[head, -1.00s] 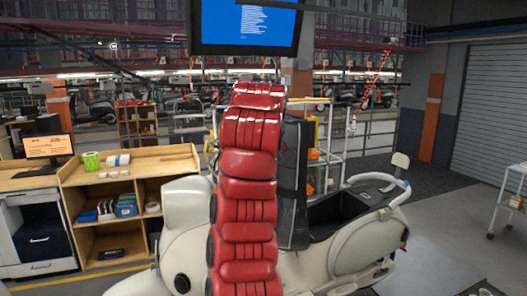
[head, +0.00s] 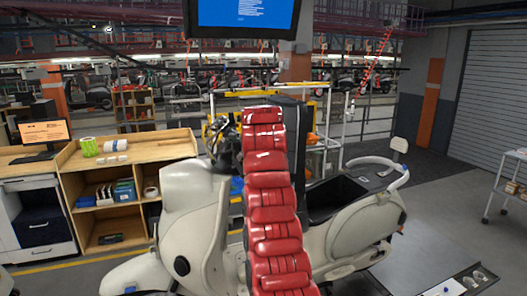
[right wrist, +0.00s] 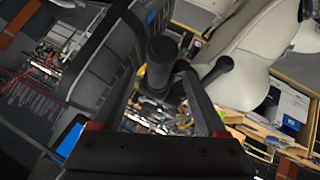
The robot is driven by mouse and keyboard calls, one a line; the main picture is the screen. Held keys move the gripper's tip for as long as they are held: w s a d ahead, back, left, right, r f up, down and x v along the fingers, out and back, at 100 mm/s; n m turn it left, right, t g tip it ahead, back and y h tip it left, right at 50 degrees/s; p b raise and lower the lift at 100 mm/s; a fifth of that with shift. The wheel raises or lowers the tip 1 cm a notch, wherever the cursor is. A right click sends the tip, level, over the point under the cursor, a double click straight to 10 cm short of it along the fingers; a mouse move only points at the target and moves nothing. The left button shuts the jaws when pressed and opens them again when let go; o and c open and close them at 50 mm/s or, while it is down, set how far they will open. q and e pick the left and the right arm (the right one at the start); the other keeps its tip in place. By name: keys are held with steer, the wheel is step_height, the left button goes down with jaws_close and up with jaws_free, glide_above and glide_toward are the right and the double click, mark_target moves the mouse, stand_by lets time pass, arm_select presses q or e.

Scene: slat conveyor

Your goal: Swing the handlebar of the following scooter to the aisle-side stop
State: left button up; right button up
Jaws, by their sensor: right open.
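The cream scooter (head: 205,205) stands side-on in the middle of the head view, front end to the left. Its dark handlebar area (head: 222,132) shows above the front shield, just left of my red padded right arm, which hides part of it. In the right wrist view my right gripper (right wrist: 165,80) is open. A black cylindrical grip (right wrist: 161,58) lies between or just beyond its fingertips; contact cannot be told. A second dark rounded part (right wrist: 218,70) sticks out to the right. My left gripper is not in view.
An upright black panel (head: 293,135) stands behind my arm, next to the scooter's open storage well (head: 335,197). A wooden shelf bench (head: 125,155) is at left, a hanging monitor (head: 240,15) above. A white cart (head: 508,195) is at right.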

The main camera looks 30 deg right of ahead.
steer(key=shift+p+x, duration=0.4)
steer(key=shift+x, duration=0.55)
steer(key=shift+w+d+f, duration=0.2)
steer(key=shift+w, duration=0.1)
jaws_close()
steer(key=shift+s+d+f+b, duration=0.25)
steer(key=shift+d+f+b, duration=0.3)
steer(key=shift+b, duration=0.75)
steer(key=shift+s+d+f+n+t+y+b, duration=0.2)
steer(key=shift+d+n+t+b, duration=0.1)
steer(key=shift+d+b, duration=0.3)
steer(key=shift+s+d+f+n+t+y+b, duration=0.1)
steer(key=shift+d+f+n+t+b, duration=0.15)
steer(key=shift+d+b, duration=0.3)
steer(key=shift+a, duration=0.1)
